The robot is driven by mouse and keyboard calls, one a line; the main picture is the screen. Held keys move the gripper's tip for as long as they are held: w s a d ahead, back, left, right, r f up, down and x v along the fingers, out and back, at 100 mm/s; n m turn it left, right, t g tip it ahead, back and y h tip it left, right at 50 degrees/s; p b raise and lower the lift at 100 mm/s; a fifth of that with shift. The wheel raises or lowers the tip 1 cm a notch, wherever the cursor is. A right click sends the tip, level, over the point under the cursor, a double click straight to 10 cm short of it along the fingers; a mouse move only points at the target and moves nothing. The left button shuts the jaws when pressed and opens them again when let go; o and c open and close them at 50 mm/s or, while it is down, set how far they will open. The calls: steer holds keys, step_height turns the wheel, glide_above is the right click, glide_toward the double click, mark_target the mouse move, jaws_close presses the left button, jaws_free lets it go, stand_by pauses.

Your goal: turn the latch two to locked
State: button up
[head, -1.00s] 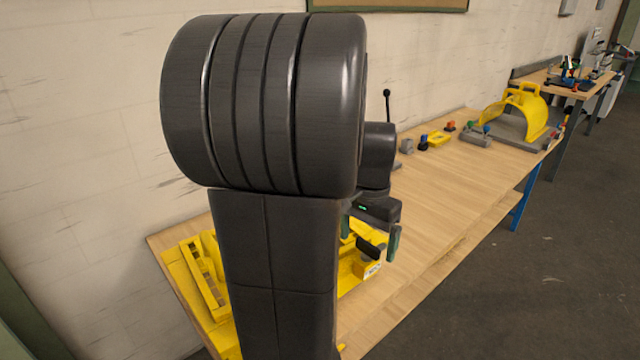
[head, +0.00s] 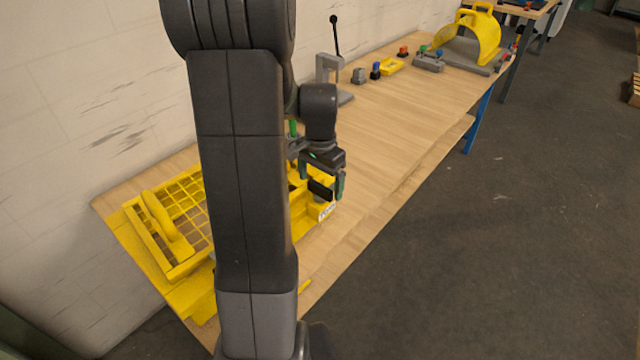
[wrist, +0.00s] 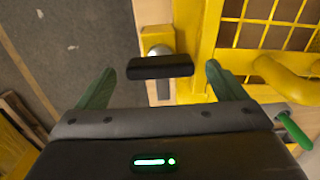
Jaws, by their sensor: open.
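The yellow guard (head: 185,215) with a grid top lies on the near end of the bench; it also shows at the right of the wrist view (wrist: 213,30). A black bar handle (wrist: 160,67), seemingly the latch, sits on a round silver pivot (wrist: 160,50) on a yellow bracket. It lies crosswise in the wrist view. My gripper (wrist: 160,75) is open, one green finger on each side of the bar, with gaps at both ends. In the head view my gripper (head: 321,184) is at the guard's right end. No latch number is readable.
A green-handled part (wrist: 293,130) is close to my gripper's right side. Beyond are a grey stand with a black lever (head: 335,75), small coloured blocks (head: 376,70) and a yellow hood (head: 470,35). The bench's middle (head: 410,120) is clear.

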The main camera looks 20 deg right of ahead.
steer(key=shift+f, duration=0.95)
steer(key=c, duration=1)
